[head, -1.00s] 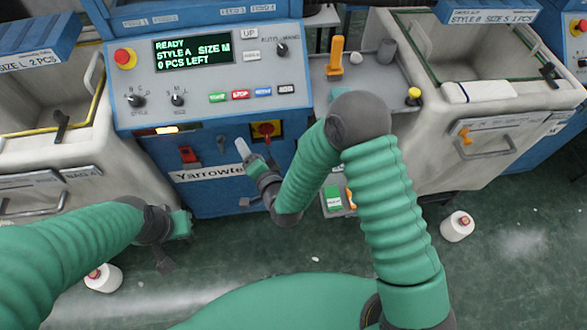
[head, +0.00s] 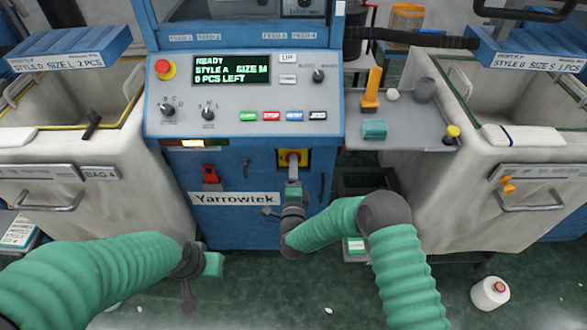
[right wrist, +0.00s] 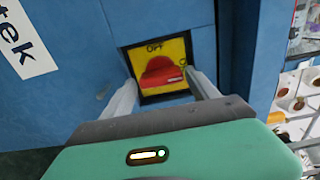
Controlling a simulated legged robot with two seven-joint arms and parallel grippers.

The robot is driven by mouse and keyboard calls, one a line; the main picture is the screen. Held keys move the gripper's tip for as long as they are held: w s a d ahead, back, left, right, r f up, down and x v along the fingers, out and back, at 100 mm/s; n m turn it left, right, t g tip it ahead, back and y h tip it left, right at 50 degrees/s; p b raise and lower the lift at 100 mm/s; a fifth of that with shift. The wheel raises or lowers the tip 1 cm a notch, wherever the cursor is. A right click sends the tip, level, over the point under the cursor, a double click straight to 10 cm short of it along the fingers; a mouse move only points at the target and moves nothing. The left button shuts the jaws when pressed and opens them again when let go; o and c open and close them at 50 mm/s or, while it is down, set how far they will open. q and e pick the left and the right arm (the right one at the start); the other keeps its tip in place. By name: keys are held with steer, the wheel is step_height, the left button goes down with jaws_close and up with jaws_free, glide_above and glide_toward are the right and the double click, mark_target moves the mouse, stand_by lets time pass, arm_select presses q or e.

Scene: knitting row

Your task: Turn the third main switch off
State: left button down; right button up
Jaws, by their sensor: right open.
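The main switch (head: 291,158) is a red knob on a yellow plate, low on the front of the blue Yarrowtek machine (head: 275,222). The right wrist view shows the red knob (right wrist: 162,74) with its grip bar lying roughly across the picture and the word OFF above it. My right gripper (right wrist: 160,80) is open, with one finger on each side of the knob; contact is not clear. In the head view my right gripper (head: 292,176) covers the plate's lower part. My left gripper (head: 212,264) hangs low at left, away from the machine; its jaws are unclear.
A control panel (head: 245,105) above the switch has a red stop button (head: 164,69) and a screen reading READY, 0 PCS LEFT. A red lever (head: 210,174) sits left of the switch. Pale bins flank the machine. A yarn cone (head: 490,293) lies on the floor at right.

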steer(key=shift+w, duration=1.15)
steer(key=c, duration=1.1)
steer(key=shift+n, duration=0.3)
steer(key=n, duration=0.4)
steer(key=shift+s+f, duration=0.1)
steer(key=n, duration=0.9)
steer(key=shift+n, duration=2.1)
